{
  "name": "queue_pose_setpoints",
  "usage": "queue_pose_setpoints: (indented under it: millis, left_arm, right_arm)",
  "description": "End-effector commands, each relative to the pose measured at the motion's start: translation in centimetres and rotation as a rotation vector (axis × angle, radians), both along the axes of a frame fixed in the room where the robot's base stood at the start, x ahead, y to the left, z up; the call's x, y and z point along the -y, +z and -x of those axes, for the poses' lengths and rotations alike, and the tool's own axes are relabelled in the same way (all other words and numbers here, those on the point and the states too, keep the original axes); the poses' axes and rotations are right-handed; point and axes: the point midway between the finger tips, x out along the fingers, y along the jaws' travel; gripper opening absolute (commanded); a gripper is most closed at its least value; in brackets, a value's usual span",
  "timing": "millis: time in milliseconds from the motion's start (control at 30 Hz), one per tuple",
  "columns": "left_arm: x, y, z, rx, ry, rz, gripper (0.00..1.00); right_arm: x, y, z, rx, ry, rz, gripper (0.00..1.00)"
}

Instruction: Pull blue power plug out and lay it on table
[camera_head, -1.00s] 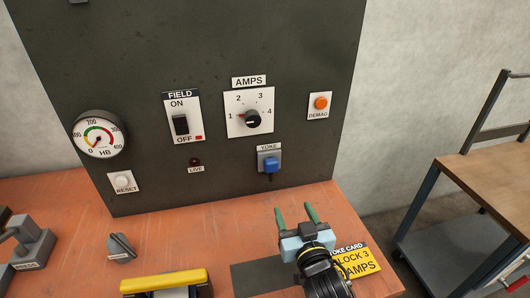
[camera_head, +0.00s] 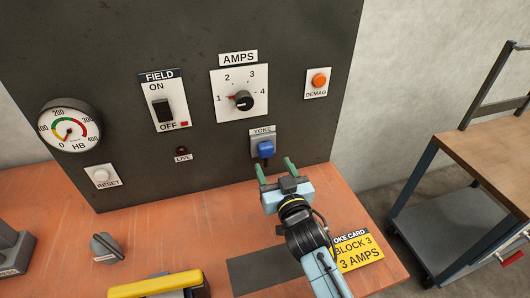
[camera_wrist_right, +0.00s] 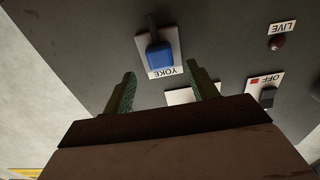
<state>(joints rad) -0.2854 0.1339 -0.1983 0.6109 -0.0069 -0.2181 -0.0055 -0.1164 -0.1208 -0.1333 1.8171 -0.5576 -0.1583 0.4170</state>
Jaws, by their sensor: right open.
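The blue power plug (camera_head: 265,149) sits in the socket plate labelled YOKE (camera_head: 256,141), low on the dark panel. In the right wrist view the plug (camera_wrist_right: 158,56) shows beyond the fingertips, roughly midway between them, with a dark stub at its end. My right gripper (camera_head: 274,168) is open and empty, just below and in front of the plug, with its green fingers pointing at the panel. In the right wrist view the gripper (camera_wrist_right: 160,85) does not touch the plug. The orange table top (camera_head: 190,229) lies below. My left gripper is not in view.
The panel also carries an AMPS dial (camera_head: 243,101), a FIELD switch (camera_head: 164,110), a gauge (camera_head: 69,126) and a DEMAG button (camera_head: 319,81). A yellow card (camera_head: 358,252) and a yellow-topped block (camera_head: 157,285) lie on the table. Table left of the gripper is partly clear.

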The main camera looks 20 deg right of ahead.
Motion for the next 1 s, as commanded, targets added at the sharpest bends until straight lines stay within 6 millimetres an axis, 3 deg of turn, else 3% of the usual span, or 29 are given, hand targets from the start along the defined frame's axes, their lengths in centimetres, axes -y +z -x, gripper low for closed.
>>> queue_pose_setpoints:
  millis: [200, 400, 1000]
  left_arm:
    - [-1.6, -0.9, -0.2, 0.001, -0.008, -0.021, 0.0]
    - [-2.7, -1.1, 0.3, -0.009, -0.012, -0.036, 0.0]
    - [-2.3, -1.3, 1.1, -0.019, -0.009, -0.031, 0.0]
  right_arm:
    - [-0.1, 0.0, -3.2, 0.001, 0.0, 0.0, 0.58]
    - [-0.2, 0.0, -5.1, 0.0, -0.001, 0.0, 0.58]
    - [-0.2, 0.0, -5.7, 0.0, -0.001, 0.0, 0.58]
